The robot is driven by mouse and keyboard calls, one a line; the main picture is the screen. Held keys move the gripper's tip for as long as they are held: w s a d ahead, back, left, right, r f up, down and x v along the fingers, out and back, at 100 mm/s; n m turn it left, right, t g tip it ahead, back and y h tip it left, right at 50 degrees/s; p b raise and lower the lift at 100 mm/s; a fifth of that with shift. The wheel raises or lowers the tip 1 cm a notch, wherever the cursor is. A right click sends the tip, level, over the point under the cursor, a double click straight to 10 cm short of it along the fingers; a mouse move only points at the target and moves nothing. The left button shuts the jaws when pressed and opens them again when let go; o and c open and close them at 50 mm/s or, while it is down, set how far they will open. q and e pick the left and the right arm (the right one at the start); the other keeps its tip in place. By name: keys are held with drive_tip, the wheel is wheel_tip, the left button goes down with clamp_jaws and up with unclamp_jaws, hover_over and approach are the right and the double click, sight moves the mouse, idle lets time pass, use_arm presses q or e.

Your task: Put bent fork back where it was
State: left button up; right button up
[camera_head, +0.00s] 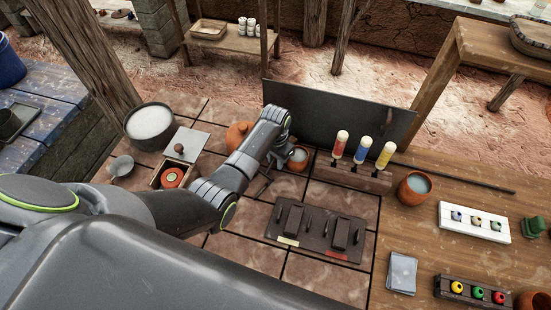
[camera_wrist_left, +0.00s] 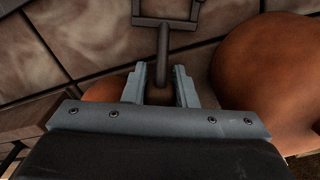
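A dark fork-like tool, which I take to be the bent fork (camera_wrist_left: 163,45), shows in the left wrist view. Its squared, pronged head is at the top edge and its shaft runs down between my left fingers. In the head view, a dark tool (camera_head: 263,187) lies low over the tiles beside my left gripper (camera_head: 275,163). The fingers of my left gripper (camera_wrist_left: 160,85) stand apart on either side of the brown handle; whether they press on it I cannot tell. The handle's end is hidden behind the gripper body. My right gripper is not in view.
Terracotta pots (camera_head: 238,135) and a terracotta bowl (camera_head: 299,158) stand close to the gripper. A dark tray (camera_head: 318,233) lies in front. A rack with coloured bottles (camera_head: 352,175) stands right, before an upright dark panel (camera_head: 340,118). A small open box (camera_head: 172,176) is left.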

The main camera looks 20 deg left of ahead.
use_arm(q)
drive_tip(key=o, duration=0.5)
wheel_tip(320, 180, up, 18)
drive_tip(key=shift+f+p, duration=0.25)
drive_tip(key=shift+p, duration=0.85)
drive_tip(key=shift+f, duration=0.1)
